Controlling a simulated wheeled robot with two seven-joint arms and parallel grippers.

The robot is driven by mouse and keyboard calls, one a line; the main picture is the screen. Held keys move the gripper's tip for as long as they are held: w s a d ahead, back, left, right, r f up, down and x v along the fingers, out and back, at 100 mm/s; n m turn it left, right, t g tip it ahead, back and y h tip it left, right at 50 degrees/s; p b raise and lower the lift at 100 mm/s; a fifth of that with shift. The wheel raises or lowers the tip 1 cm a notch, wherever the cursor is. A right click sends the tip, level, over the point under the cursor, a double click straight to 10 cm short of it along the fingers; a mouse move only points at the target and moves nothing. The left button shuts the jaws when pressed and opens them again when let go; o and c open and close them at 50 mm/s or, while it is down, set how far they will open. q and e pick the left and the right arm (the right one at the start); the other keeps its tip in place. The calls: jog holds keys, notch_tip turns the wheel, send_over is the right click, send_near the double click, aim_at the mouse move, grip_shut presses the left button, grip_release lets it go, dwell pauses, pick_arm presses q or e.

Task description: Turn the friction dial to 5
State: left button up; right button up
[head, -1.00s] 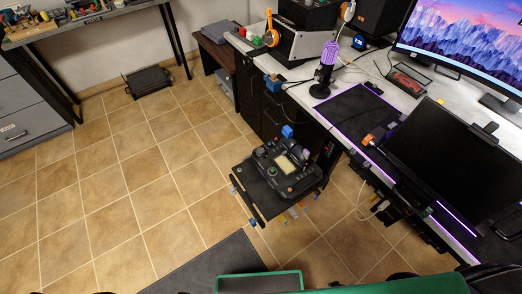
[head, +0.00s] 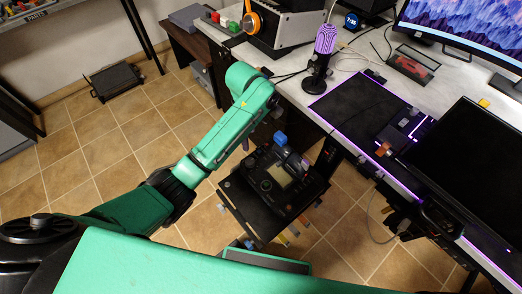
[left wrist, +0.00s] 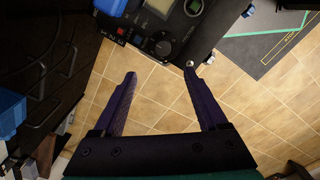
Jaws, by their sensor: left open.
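The black control unit (head: 283,178) with a small pale screen sits on a dark shelf beside the desk. In the left wrist view its edge shows at the top, with a round black dial (left wrist: 162,45) ringed by pale marks. My right gripper is not in view.
The desk (head: 350,75) holds a purple microphone (head: 325,42), a dark mat (head: 357,108) and monitors on the right. A blue lever head (head: 280,139) stands up on the unit.

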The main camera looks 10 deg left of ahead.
pick_arm(q)
send_over(250, 161)
notch_tip(250, 161, down, 5)
notch_tip(250, 161, down, 9)
jog(key=shift+f+b, duration=0.1)
jog(key=shift+b, duration=1.15)
grip_shut()
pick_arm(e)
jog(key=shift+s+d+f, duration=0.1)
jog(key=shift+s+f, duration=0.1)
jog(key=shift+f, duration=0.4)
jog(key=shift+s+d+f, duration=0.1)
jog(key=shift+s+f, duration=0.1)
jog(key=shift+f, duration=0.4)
